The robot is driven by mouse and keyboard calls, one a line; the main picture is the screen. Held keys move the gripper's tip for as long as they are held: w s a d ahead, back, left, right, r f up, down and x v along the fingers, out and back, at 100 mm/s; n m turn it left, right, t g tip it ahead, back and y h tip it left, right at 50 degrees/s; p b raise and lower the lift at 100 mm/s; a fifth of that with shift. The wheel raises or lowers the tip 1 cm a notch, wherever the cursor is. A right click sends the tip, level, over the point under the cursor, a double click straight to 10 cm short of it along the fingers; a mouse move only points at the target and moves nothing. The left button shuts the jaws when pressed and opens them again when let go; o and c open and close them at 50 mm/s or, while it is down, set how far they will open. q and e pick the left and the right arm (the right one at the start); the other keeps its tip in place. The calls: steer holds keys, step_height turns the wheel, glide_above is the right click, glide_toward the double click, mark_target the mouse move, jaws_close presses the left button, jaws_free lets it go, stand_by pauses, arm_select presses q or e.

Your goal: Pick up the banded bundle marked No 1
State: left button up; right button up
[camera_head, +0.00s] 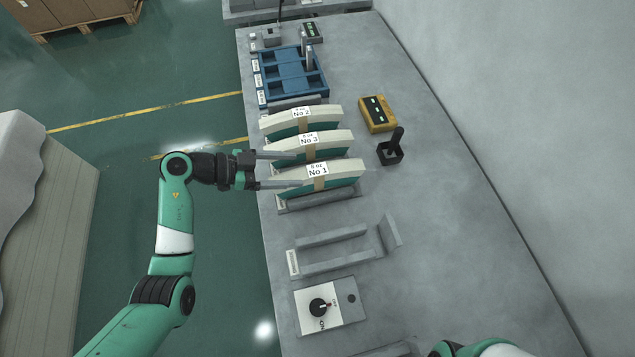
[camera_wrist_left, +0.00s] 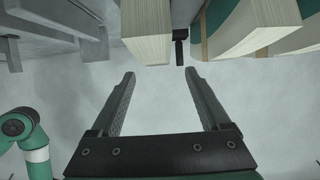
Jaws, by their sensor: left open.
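The bundle marked No 1 (camera_head: 343,181) is a curved stack of pale sheets with a green face and a tan band, standing on edge in a grey holder, nearest of three bundles. My left gripper (camera_head: 284,170) is open at its left end. One finger reaches along its near side, the other toward the gap before the bundle marked No 3 (camera_head: 340,144). In the left wrist view the gripper (camera_wrist_left: 160,74) is empty, and the pale end of bundle No 1 (camera_wrist_left: 147,32) shows just beyond the fingertips, a little left of centre. My right gripper is out of view.
The bundle marked No 2 (camera_head: 272,123) stands behind No 3, with narrow gaps between. An empty grey cradle (camera_head: 335,265) and a knob panel (camera_head: 345,312) lie nearer. A blue rack (camera_head: 297,80), yellow display box (camera_head: 377,114) and black joystick (camera_head: 391,152) stand farther back. The right side of the bench is clear.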

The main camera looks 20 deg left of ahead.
mark_target(316, 170)
arm_select(q)
steer(key=b+x, duration=0.3)
steer(key=x, duration=0.2)
steer(key=shift+s+d, duration=0.15)
steer(key=shift+s, duration=0.05)
steer(key=shift+w+d, duration=0.15)
jaws_close()
steer(key=shift+r, duration=0.1)
stand_by(1.0)
